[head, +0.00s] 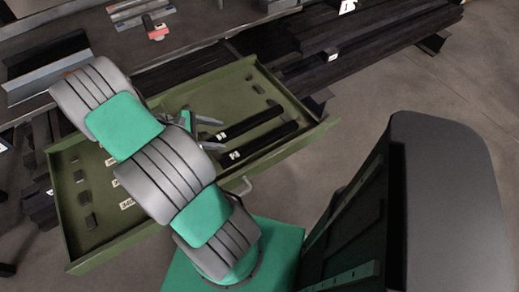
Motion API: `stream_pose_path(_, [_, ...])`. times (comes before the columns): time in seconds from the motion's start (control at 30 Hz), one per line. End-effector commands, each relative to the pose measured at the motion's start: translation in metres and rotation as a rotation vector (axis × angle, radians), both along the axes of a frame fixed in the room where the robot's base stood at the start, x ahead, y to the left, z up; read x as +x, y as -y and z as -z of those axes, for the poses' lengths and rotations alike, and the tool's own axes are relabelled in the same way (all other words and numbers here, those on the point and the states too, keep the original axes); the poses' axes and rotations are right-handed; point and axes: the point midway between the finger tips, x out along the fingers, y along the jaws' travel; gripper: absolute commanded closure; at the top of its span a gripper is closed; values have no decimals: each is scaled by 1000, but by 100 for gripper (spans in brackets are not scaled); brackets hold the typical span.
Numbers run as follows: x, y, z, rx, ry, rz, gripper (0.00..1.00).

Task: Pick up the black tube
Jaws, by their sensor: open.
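Two black tubes lie side by side in the right part of a green tray, an upper one (252,121) and a lower one (262,142). Each has a small white label near its left end. My arm hides most of the gripper body and the middle of the tray. I cannot tell how high the fingers are above the tubes.
Open floor lies right.

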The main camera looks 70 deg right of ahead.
Motion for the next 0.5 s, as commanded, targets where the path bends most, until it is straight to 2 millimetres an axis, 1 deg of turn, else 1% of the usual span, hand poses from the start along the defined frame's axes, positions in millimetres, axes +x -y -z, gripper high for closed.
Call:
stream_pose_path(0.03, [-23, 7, 21, 21, -100, 4, 34])
stream_pose_path(0.1, [-44, 13, 29, 47, -204, 3, 34])
stream_pose_path(0.23, [-64, 18, 33, 73, -286, 4, 34])
stream_pose_path(0.5, [-97, 33, 47, 75, -290, 6, 34])
